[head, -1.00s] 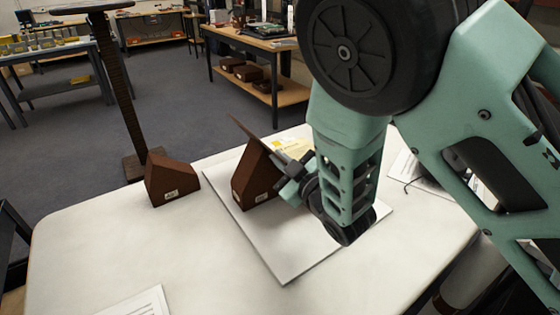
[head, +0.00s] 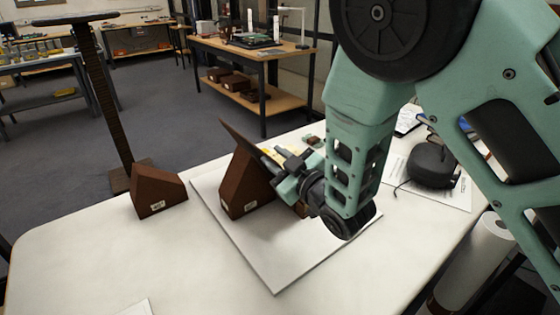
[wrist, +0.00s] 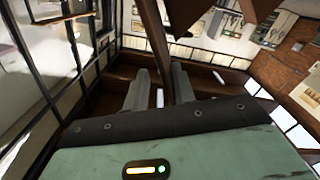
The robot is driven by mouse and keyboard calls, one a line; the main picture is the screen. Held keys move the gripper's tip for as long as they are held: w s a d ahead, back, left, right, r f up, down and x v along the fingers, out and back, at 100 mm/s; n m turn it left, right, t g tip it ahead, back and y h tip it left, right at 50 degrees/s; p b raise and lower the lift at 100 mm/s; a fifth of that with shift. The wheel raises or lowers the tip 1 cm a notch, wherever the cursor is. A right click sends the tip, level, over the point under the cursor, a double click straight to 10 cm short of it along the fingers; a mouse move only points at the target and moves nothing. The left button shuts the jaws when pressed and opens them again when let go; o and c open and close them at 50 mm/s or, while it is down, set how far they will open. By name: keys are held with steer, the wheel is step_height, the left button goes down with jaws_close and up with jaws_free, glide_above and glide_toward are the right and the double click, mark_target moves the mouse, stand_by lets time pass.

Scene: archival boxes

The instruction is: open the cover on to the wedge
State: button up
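A thin dark brown cover (head: 238,138) stands steeply tilted, its upper edge leaning left. A dark brown wedge with a white label (head: 237,193) sits directly below and left of it on a white board (head: 265,262); I cannot tell whether they touch. A similar labelled wedge (head: 158,193) stands apart on the table to the left. My gripper (head: 279,160) is at the right side of the cover. In the wrist view its two fingers (wrist: 160,92) are parted, with a brown strip running between them; whether they clamp it is unclear. A yellow sheet behind is partly hidden.
The white table (head: 90,250) has free room at left and front. A black round device (head: 433,165) with a cable lies on papers to the right. A dark post (head: 103,100) stands behind the table. A bench (head: 250,50) with brown boxes stands farther back.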

steer(key=p+v, duration=0.3)
steer(key=v, duration=0.7)
steer(key=shift+r, duration=0.3)
steer(key=p+v, duration=0.1)
steer(key=p, duration=0.1)
steer(key=p+v, duration=0.1)
steer(key=p, duration=0.1)
steer(key=shift+f+p, duration=0.25)
steer(key=shift+p, duration=0.05)
